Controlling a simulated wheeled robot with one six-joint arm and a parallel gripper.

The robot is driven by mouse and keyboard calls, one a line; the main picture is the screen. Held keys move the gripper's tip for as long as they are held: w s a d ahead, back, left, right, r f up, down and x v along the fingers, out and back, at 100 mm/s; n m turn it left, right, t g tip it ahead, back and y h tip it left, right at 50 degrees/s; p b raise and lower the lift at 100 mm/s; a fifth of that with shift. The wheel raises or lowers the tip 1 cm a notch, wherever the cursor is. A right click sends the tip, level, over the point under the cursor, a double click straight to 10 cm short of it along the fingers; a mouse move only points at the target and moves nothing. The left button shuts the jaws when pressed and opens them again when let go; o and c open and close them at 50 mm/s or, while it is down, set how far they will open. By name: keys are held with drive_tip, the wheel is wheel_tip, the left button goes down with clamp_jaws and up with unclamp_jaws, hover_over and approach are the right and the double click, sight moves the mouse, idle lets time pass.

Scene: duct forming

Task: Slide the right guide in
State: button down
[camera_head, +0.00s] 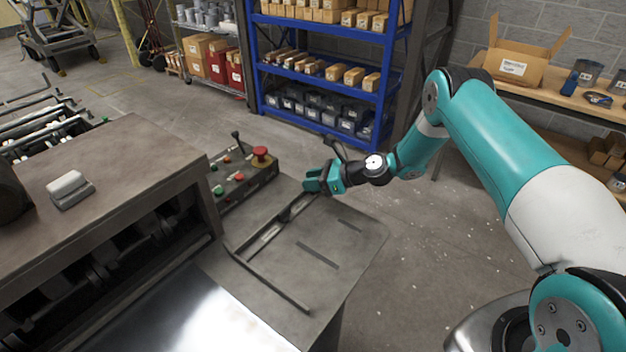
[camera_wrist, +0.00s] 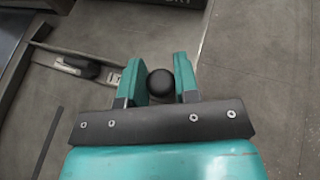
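My gripper (camera_head: 318,180) is low over the far end of the steel feed table (camera_head: 345,270), beside the control box. In the wrist view a round black knob (camera_wrist: 159,84) sits between my two teal fingers (camera_wrist: 159,75) and fills the gap, with a finger against each side. A guide rail (camera_head: 270,228) runs across the table from the machine towards my gripper. In the wrist view this rail (camera_wrist: 62,53) carries a dark block and passes behind my left finger. A second thin bar (camera_head: 275,285) lies nearer the front. How the knob joins the rail is hidden.
The control box (camera_head: 240,182) with a red stop button and a lever stands just left of my gripper. The machine housing (camera_head: 95,190) rises at the left. Two short dark slots (camera_head: 317,255) mark the table. Floor right of the table is clear.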

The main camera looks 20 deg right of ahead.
drive_tip(key=shift+s+a, duration=0.25)
drive_tip(key=shift+a, duration=0.05)
drive_tip(key=s+a, duration=0.2)
drive_tip(key=a, duration=0.1)
drive_tip(key=s+a, duration=0.1)
drive_tip(key=shift+s+a+r, duration=0.1)
drive_tip(key=shift+a, duration=0.25)
drive_tip(key=shift+s+a, duration=0.1)
drive_tip(key=c, duration=1)
unclamp_jaws()
drive_tip(key=shift+o, duration=0.2)
drive_tip(key=shift+d, duration=0.2)
